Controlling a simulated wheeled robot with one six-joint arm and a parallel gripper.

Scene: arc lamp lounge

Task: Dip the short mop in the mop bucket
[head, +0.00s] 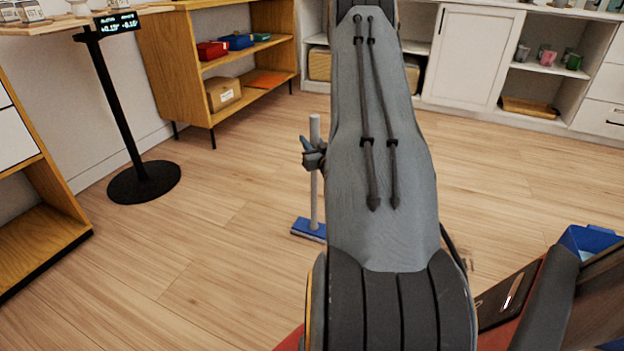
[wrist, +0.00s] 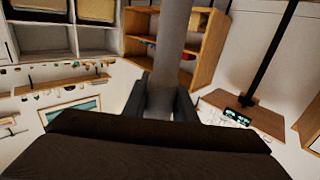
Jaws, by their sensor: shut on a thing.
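The short mop has a grey upright handle (head: 314,190) and a flat blue head (head: 309,229) close to or on the wood floor; I cannot tell if it touches. My gripper (head: 314,157) is shut around the upper part of the handle, left of my arm in the head view. In the wrist view the handle (wrist: 172,45) runs up between the two fingers of my gripper (wrist: 161,103). A blue bucket (head: 592,240), likely the mop bucket, shows partly at the right edge of the head view. My arm hides part of the floor between them.
A black pole stand (head: 143,184) with a small display stands at the left. A wooden shelf (head: 215,70) with boxes is behind it, and white cabinets (head: 470,60) line the back wall. The floor around the mop is clear.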

